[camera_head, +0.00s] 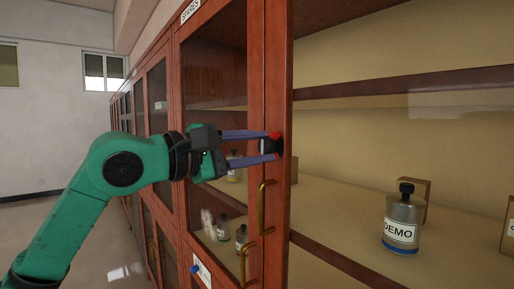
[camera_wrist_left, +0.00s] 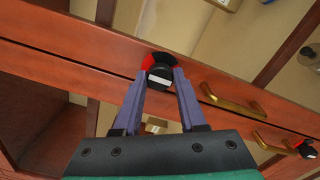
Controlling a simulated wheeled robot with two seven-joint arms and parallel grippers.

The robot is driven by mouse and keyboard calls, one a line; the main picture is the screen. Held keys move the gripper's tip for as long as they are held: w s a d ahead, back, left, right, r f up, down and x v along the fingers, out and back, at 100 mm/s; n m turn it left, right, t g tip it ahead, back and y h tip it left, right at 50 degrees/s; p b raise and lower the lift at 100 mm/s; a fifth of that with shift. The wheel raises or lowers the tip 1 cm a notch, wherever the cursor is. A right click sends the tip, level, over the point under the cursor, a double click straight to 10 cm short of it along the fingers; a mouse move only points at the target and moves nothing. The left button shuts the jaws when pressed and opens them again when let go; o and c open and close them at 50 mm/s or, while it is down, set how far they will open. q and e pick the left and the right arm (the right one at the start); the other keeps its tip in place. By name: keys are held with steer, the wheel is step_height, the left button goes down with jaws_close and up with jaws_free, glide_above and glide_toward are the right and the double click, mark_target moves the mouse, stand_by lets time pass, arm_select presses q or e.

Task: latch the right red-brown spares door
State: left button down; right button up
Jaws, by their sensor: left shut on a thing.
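The red-brown spares cabinet (camera_head: 255,60) has a "SPARES" label (camera_head: 190,11) at its top. The right spares door's stile (camera_head: 279,60) stands beside the left glazed door, with a narrow seam between them. I cannot tell whether it sits fully flush. A black latch knob (camera_wrist_left: 159,75) with a red part and a white stripe is on the stile by the seam. My left gripper (camera_head: 268,147) has its two purple fingers shut on this knob, one on either side. My right gripper is out of view.
Brass handles (camera_head: 262,206) (camera_head: 244,262) lie just below the knob. Another red and black knob (camera_wrist_left: 305,148) shows in the wrist view. A "DEMO" bottle (camera_head: 402,222) and cartons stand on the right shelf. The aisle floor (camera_head: 80,232) at left is clear.

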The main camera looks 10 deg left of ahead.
arm_select(q)
steer(key=shift+c, duration=2.3)
jaws_free()
steer(key=shift+s+a+f, duration=0.1)
steer(key=shift+s+a, duration=0.1)
steer(key=shift+s, duration=0.05)
steer(key=b+v, duration=0.6)
steer(key=v, duration=0.8)
steer(key=shift+d, duration=0.1)
